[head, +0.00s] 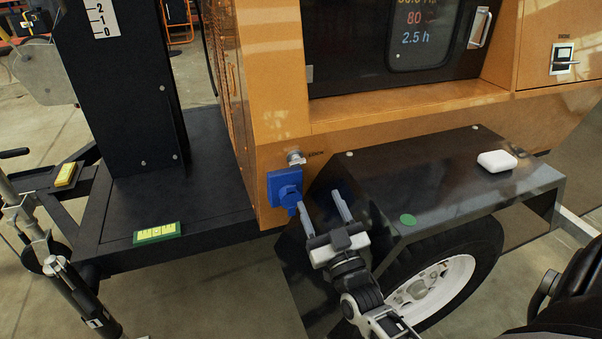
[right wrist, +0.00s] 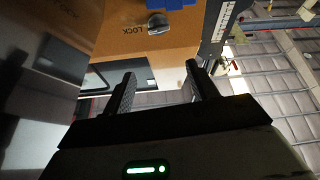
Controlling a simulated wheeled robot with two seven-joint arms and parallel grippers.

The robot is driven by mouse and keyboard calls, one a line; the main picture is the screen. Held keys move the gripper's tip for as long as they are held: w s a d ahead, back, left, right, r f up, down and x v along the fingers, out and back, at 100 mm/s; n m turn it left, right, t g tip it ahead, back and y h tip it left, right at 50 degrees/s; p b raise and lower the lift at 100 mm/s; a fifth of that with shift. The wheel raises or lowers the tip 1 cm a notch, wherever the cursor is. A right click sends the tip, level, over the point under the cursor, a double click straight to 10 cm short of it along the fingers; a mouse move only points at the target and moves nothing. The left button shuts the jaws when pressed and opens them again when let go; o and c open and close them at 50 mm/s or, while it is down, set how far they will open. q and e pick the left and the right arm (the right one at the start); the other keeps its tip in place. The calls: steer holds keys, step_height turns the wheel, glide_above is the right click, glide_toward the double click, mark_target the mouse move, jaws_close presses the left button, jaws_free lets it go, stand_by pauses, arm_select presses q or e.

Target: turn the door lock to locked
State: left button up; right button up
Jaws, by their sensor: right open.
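The door lock is a small silver knob (head: 296,158) on the orange cabinet's lower left corner, above a blue socket (head: 286,187). In the right wrist view the knob (right wrist: 157,24) shows upside down beside the printed word LOCK. I cannot tell which way it is turned. My right gripper (head: 322,212) is open and empty. It is below and slightly right of the knob, near the socket, and its fingers look apart from the knob. It also shows in the right wrist view (right wrist: 160,82). My left gripper is out of view.
A black fender box (head: 450,180) above the wheel (head: 435,285) stands right of the gripper, with a white object (head: 497,161) on top. A black deck (head: 200,215) with a green-and-yellow level (head: 157,233) lies left. A dark display door (head: 400,75) is above.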

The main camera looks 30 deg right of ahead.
steer(key=b, duration=0.1)
glide_toward(298, 164)
steer(key=x, duration=0.6)
steer(key=shift+w+d+r+b, duration=0.15)
steer(key=shift+w+b, duration=0.2)
steer(key=shift+b, duration=0.05)
steer(key=shift+w+d+r, duration=0.1)
steer(key=shift+w+r, duration=0.1)
steer(key=shift+w, duration=0.35)
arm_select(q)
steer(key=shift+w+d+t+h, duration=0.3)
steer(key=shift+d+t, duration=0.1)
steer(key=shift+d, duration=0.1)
arm_select(e)
steer(key=shift+w+r, duration=0.1)
steer(key=shift+c, duration=0.4)
